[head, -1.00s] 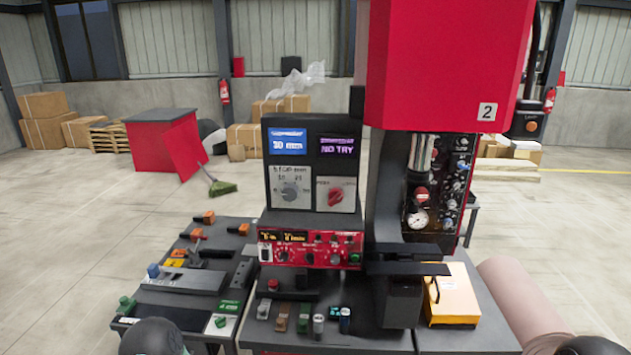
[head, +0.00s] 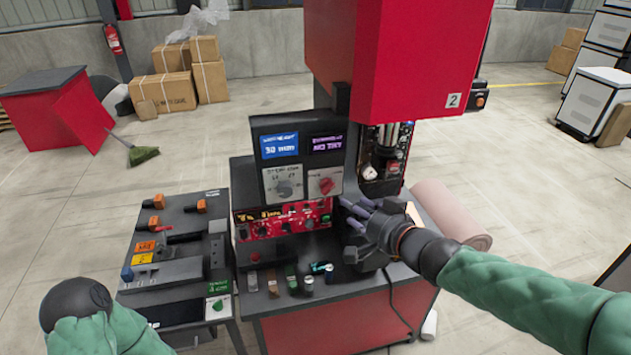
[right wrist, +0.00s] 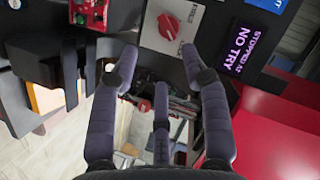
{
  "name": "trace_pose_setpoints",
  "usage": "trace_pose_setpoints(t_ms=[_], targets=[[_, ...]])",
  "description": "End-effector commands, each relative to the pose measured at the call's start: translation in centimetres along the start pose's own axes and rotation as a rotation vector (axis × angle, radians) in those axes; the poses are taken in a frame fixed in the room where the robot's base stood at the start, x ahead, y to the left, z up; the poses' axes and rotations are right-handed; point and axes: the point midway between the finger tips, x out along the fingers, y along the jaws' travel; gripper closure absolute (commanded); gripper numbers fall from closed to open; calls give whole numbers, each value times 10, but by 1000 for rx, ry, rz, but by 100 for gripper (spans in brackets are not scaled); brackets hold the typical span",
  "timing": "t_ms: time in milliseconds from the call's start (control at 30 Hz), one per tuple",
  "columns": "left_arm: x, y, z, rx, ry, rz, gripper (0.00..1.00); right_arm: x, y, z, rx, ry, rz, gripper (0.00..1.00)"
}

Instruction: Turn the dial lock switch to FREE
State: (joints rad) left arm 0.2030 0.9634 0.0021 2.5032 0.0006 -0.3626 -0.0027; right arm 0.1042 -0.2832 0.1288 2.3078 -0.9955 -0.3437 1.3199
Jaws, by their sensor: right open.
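A red rotary knob (head: 326,186) sits on a pale plate at the lower right of the dark control box; I take it to be the dial lock switch. In the right wrist view the open fingers (right wrist: 160,58) point toward the knob's plate. My left gripper is not in view; only part of the left arm shows.
A grey dial (head: 284,188) is left of the red knob, below two lit displays. A red control panel (head: 283,219) is beneath. The large red press housing (head: 400,60) stands at right.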

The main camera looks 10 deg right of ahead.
Motion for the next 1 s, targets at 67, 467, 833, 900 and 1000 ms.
trace_pose_setpoints(t_ms=[67,467,833,900,1000], targets=[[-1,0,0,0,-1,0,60,-2,-4,-4,0,6,-5,54],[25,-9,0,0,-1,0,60,55,-2,0,1,3,-6,54],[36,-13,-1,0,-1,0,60,101,-4,-3,0,5,-5,54],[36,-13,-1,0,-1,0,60,104,-4,-4,0,6,-5,54],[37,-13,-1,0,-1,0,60,105,-4,-4,0,6,-5,54]])
